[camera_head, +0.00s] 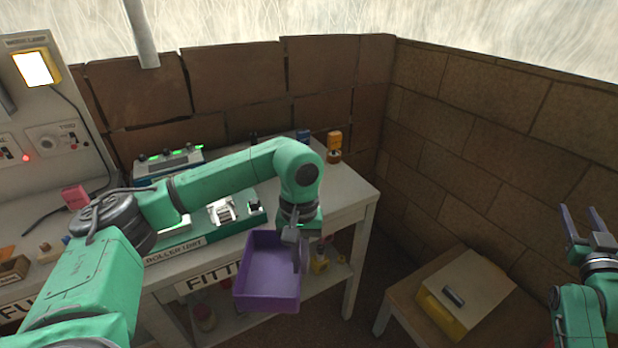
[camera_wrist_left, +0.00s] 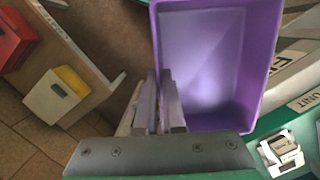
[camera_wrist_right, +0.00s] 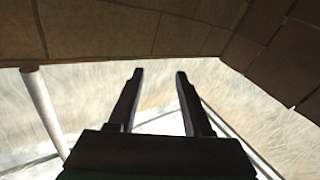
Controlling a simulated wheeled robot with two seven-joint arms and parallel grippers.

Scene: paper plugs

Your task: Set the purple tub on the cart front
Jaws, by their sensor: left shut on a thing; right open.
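The purple tub (camera_head: 268,272) is an open, empty rectangular box held in the air in front of the bench. My left gripper (camera_head: 299,245) is shut on the tub's right wall in the head view. In the left wrist view the fingers (camera_wrist_left: 166,105) pinch the wall of the tub (camera_wrist_left: 215,60). My right gripper (camera_head: 590,228) is open and empty at the far right; its spread fingers (camera_wrist_right: 155,95) show in the right wrist view. I cannot make out a cart for certain in these frames.
A white bench (camera_head: 355,192) with a lower shelf stands behind the tub, carrying a green-fronted unit (camera_head: 222,215). A low wooden table (camera_head: 397,293) at the lower right holds a cream and yellow box (camera_head: 468,290). Brick walls (camera_head: 480,130) close the corner.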

